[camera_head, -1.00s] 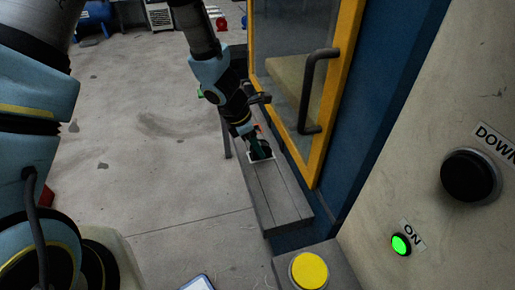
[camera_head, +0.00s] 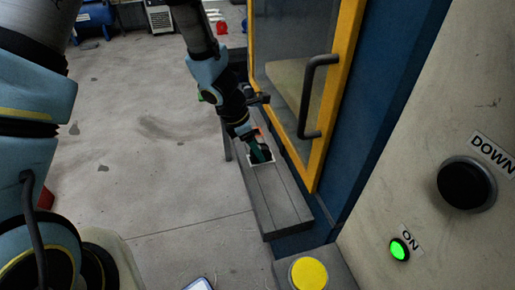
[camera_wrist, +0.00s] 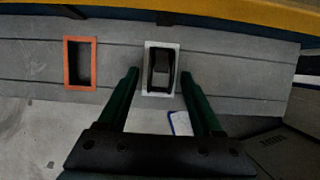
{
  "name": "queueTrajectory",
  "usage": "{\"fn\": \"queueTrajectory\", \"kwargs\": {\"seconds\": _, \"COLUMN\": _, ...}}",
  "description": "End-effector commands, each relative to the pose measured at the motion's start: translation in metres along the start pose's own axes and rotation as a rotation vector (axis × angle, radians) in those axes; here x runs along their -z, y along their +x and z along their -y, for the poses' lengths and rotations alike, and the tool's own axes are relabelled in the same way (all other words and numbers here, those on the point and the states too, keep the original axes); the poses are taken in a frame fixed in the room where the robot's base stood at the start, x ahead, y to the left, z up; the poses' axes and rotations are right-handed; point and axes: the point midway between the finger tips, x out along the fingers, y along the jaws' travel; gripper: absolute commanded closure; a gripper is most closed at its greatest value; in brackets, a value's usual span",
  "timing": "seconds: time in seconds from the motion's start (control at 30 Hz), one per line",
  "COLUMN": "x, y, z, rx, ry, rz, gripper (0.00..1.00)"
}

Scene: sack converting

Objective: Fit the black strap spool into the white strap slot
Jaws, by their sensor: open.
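The black strap spool (camera_wrist: 160,72) sits within the white strap slot (camera_wrist: 147,70) on the grey ledge; both also show in the head view, the spool (camera_head: 265,154) partly behind my fingers and the slot (camera_head: 257,162) as a pale outline. My gripper (camera_wrist: 158,80) is open, with its green fingers on the left and right of the white slot in the wrist view. The fingers appear clear of the spool. I cannot tell how deep the spool sits. My gripper also shows in the head view (camera_head: 257,152), low over the ledge.
An empty orange-framed slot (camera_wrist: 66,66) lies left of the white one on the grey ledge (camera_head: 277,203). A yellow-framed door with a dark handle (camera_head: 309,98) stands close to the right of my arm. A yellow button (camera_head: 308,273) is nearer. Open floor lies left.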

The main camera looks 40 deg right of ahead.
Motion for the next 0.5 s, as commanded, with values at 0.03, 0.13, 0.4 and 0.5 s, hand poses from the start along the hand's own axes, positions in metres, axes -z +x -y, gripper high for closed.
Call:
{"fn": "queueTrajectory", "kwargs": {"seconds": 0.03, "x": -0.002, "y": -0.013, "z": 0.000, "rx": -0.002, "ry": 0.003, "rz": 0.001, "gripper": 0.33}}
{"fn": "queueTrajectory", "kwargs": {"seconds": 0.13, "x": -0.002, "y": -0.035, "z": -0.001, "rx": -0.003, "ry": 0.002, "rz": 0.001, "gripper": 0.33}}
{"fn": "queueTrajectory", "kwargs": {"seconds": 0.4, "x": -0.002, "y": -0.088, "z": 0.000, "rx": -0.001, "ry": 0.003, "rz": 0.001, "gripper": 0.33}}
{"fn": "queueTrajectory", "kwargs": {"seconds": 0.5, "x": -0.001, "y": -0.099, "z": 0.000, "rx": -0.001, "ry": 0.003, "rz": 0.001, "gripper": 0.33}}
